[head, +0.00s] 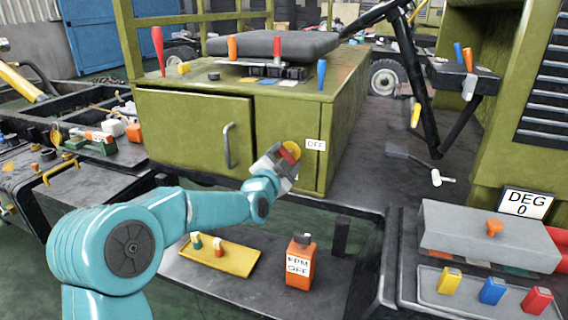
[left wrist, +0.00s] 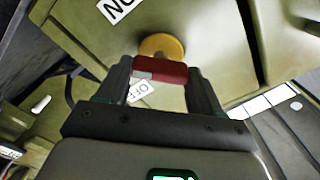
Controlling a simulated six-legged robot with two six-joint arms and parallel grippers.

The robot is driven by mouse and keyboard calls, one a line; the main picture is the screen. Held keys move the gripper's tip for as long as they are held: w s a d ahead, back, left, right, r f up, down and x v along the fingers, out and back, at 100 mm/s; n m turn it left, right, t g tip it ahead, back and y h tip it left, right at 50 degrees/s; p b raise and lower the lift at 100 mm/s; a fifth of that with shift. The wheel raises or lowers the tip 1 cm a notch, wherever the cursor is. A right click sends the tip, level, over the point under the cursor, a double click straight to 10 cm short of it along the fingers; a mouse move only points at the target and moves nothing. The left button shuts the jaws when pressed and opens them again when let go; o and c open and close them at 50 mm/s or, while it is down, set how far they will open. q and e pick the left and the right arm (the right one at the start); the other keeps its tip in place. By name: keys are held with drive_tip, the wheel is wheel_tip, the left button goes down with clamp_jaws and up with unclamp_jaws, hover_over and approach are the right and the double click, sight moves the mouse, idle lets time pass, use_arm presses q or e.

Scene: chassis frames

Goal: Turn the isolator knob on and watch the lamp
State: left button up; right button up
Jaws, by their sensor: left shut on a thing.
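The isolator knob is a red bar handle (left wrist: 158,70) on a round yellow plate (left wrist: 162,45), on the front of the olive-green cabinet (head: 190,125). In the head view the yellow plate (head: 291,149) shows just beyond my left gripper (head: 287,158). My left gripper (left wrist: 158,82) is shut on the red handle, with one finger at each end of it in the wrist view. A white OFF label (head: 315,145) is right of the knob. The wrist view also shows an ON label (left wrist: 118,8). I cannot pick out a lamp with certainty. My right gripper is out of view.
The cabinet door has a grey handle (head: 228,146) left of my gripper. At right are a DEG 0 sign (head: 525,204) and a grey tray (head: 430,283) with coloured blocks.

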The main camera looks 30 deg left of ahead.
use_arm(q)
drive_tip(key=m, duration=0.4)
drive_tip(key=shift+r+m, duration=0.1)
drive_tip(key=shift+m, duration=2.5)
drive_tip(key=o, duration=0.8)
drive_tip(key=shift+o, duration=1.2)
drive_tip(key=v, duration=1.6)
drive_tip(key=shift+d+f, duration=0.2)
